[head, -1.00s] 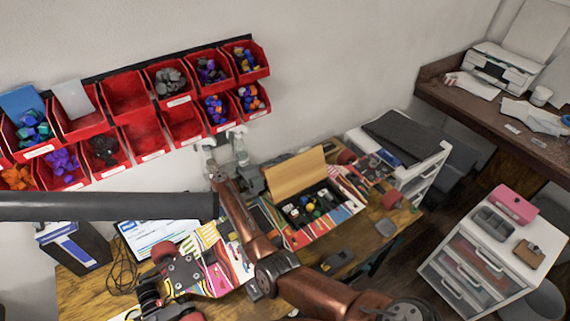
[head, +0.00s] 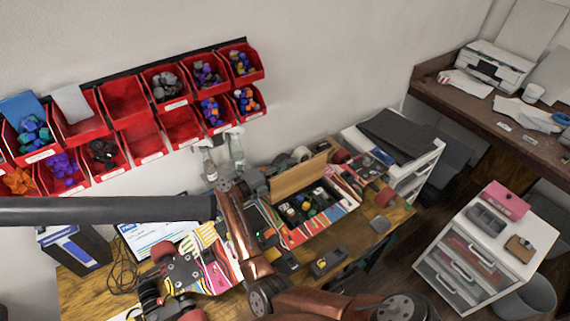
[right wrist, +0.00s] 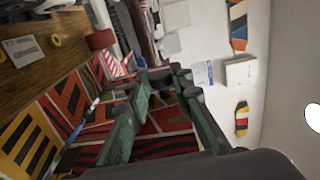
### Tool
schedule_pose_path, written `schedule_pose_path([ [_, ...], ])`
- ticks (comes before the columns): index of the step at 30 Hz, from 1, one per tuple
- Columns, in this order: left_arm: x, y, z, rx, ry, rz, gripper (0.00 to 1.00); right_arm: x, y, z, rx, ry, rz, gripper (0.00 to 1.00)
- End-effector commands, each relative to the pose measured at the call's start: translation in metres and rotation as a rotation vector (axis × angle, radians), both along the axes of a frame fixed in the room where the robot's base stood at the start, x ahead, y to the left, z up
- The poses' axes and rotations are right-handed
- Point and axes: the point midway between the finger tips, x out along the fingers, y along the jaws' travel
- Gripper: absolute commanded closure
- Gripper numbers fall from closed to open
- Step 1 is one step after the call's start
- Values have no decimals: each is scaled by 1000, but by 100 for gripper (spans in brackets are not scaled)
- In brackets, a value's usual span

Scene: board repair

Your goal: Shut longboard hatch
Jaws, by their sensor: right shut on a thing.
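The longboard (head: 288,238) lies on the wooden bench with a striped, many-coloured deck. Its hatch lid (head: 298,177) is tan and stands raised at the back of an open compartment. The dark compartment (head: 318,196) holds several small coloured items. My right gripper (head: 258,184) is at the left end of the lid and shut on it; the exact contact is partly hidden. In the right wrist view my right gripper (right wrist: 165,92) shows greenish finger pads in front of a striped surface (right wrist: 162,122). My left gripper is not in view.
Another striped board part with red wheels (head: 205,272) lies to the left. A dark tool (head: 328,262) lies on the bench in front of the longboard. Red bins (head: 125,97) hang on the wall. A white drawer unit (head: 480,250) stands at right.

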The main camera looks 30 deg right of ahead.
Motion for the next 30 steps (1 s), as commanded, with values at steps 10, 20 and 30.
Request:
schedule_pose_path([
  [10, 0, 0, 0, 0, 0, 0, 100, -2, 1, -1, 3, -18, -1, 100],
  [20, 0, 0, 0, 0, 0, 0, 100, -2, 0, 0, 2, -17, -1, 63],
  [30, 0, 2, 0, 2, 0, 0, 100, -2, 0, 15, 3, -21, -1, 63],
])
